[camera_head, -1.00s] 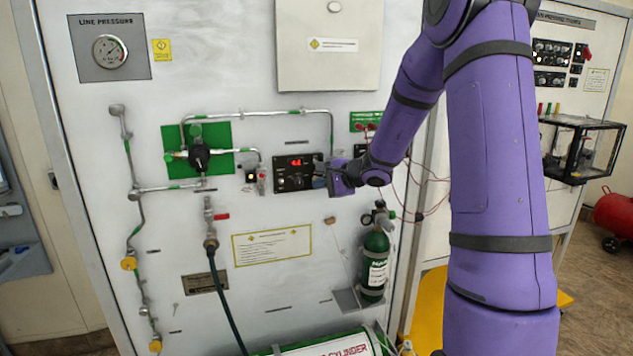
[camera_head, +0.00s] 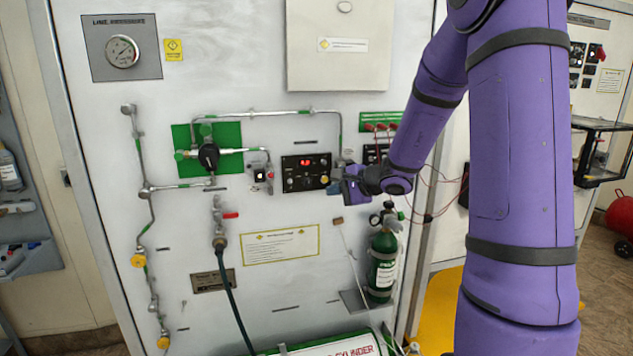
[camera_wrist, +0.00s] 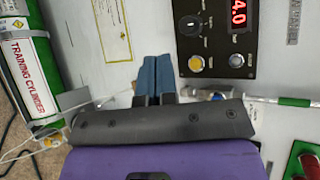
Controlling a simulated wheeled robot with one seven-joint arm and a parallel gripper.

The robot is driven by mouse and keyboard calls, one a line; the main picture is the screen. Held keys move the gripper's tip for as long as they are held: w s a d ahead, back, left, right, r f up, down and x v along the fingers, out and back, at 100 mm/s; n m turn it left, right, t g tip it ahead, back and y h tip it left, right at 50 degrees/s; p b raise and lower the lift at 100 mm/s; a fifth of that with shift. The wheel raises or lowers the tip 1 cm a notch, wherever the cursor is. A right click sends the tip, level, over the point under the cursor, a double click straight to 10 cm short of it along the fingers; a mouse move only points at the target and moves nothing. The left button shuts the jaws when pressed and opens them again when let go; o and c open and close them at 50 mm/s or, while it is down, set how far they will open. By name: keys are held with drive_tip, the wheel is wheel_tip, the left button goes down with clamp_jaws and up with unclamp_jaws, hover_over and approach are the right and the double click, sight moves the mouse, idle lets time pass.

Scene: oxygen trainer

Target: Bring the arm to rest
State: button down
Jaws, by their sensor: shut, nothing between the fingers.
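My purple arm comes down the right side of the head view and reaches across the front of the white panel. My gripper (camera_head: 338,172) is beside the right edge of the black control box (camera_head: 306,172) with a red display. In the wrist view my gripper (camera_wrist: 152,62) shows two blue fingers pressed together, with nothing between them. The control box (camera_wrist: 214,38) shows its display, a knob and two lit buttons beyond the fingertips and to their right. I cannot tell how far the fingertips are from the panel.
A green oxygen cylinder (camera_head: 383,262) stands on a small shelf below my gripper. A larger training cylinder (camera_head: 335,346) lies at the bottom. Pipes, a black regulator (camera_head: 209,156) and a hose (camera_head: 232,305) are on the panel's left. Thin red wires hang behind my arm.

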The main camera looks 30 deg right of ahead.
drive_tip(key=s+a+r+n+g+y, duration=0.1)
drive_tip(key=s+a+r+n+g, duration=0.3)
drive_tip(key=s+a, duration=0.4)
drive_tip(key=s+a+r+n+g, duration=0.2)
drive_tip(key=s+a+r+n, duration=0.3)
drive_tip(key=s+a+n, duration=0.3)
drive_tip(key=s+d+r+n+h, duration=0.1)
drive_tip(key=s+n+h, duration=0.4)
drive_tip(key=s, duration=1.1)
drive_tip(key=shift+s+d+r+g+h, duration=0.2)
drive_tip(key=shift+r+g+h, duration=0.1)
drive_tip(key=shift+r+h, duration=0.35)
